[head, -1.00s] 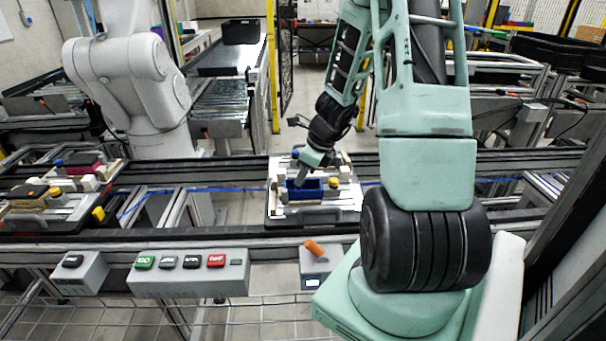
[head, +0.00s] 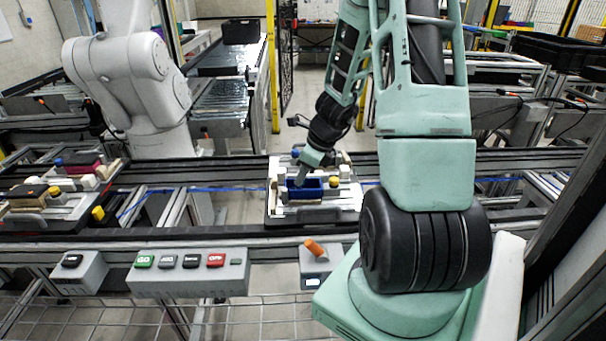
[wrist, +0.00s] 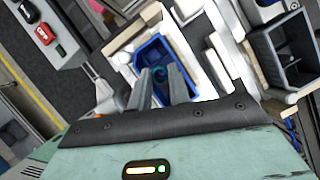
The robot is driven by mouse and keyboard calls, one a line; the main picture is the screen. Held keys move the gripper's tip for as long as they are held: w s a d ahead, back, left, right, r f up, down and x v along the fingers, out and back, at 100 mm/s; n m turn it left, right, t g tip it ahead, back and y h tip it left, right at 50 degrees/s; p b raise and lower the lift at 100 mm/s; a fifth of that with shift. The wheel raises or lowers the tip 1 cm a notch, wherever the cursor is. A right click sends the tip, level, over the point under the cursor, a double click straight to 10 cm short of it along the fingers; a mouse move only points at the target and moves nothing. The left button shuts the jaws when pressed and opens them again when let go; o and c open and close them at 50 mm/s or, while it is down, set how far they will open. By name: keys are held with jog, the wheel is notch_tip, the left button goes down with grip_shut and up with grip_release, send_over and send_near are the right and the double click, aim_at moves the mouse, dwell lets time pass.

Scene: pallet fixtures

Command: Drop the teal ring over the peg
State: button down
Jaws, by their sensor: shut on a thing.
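My gripper (wrist: 160,79) points down into a blue bin (wrist: 149,54) on a white pallet fixture. In the wrist view its two grey fingers are shut on a small teal ring (wrist: 160,73) between their tips, inside the bin's outline. How high the ring is over the bin floor I cannot tell. In the head view my gripper (head: 303,178) meets the blue bin (head: 312,193), and the ring is too small to make out. I cannot make out the peg in either view.
The pallet (head: 340,214) sits on a conveyor, with pale blocks and a yellow knob (head: 335,182) close to the bin. A grey open bin (wrist: 285,50) lies to the right in the wrist view. Another loaded pallet (head: 50,213) stands left. A button box (head: 190,275) is in front.

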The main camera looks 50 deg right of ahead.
jog(key=shift+f+b, duration=0.4)
dwell(0.3)
jog(key=c, duration=1.6)
grip_release()
jog(key=shift+r, duration=0.15)
jog(key=shift+r+p, duration=1.4)
jog(key=shift+p, duration=0.05)
